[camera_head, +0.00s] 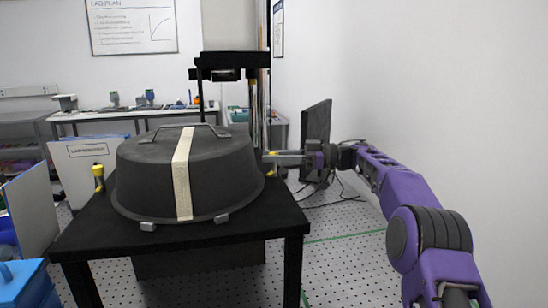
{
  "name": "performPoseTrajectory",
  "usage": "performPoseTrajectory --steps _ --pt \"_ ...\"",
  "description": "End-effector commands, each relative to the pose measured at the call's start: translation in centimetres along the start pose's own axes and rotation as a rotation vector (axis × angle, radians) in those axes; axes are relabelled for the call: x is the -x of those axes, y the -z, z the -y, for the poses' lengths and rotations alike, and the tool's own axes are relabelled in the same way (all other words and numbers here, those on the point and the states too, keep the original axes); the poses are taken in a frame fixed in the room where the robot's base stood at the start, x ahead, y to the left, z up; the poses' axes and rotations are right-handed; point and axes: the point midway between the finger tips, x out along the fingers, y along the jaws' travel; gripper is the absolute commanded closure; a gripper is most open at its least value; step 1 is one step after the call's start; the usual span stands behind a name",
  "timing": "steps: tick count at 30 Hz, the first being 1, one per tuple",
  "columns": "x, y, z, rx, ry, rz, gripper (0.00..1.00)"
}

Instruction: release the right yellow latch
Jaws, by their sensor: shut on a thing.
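A dark grey domed cover (140,175) with a top handle sits on a black table (262,229). A pale strap (181,172) runs over its front. The right yellow latch (271,172) is at the cover's right edge, mostly hidden by my gripper. My gripper (268,159) reaches in from the right at the latch and is shut on it. Only small yellow patches show around the fingers, so I cannot tell the latch's exact position. The left yellow latch (98,177) stands upright at the cover's left side.
Two grey tabs (148,226) lie at the cover's front rim. A black column with a crosspiece (228,65) rises behind the cover. A dark panel (316,135) stands behind my wrist, with cables on the floor. A white wall is on the right. Blue bins (22,283) are at lower left.

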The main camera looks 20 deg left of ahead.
Motion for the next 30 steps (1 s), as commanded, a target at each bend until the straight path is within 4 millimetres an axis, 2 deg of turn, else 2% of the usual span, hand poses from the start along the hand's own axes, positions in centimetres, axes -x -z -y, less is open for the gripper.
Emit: performPoseTrajectory --steps 1,5,14,17,20,30 --pt "-0.1 0.1 0.0 0.001 0.001 -0.002 0.63" --pt "-0.1 0.1 0.0 0.001 0.001 -0.002 0.39" --pt "0.1 0.1 0.0 0.001 -0.001 -0.001 0.39" --pt "0.7 0.0 -0.1 0.001 -0.002 -0.001 0.39" --pt "2.1 0.0 -0.1 0.001 -0.003 -0.001 0.39" --pt "9.6 0.0 0.0 0.003 -0.002 0.0 0.39"
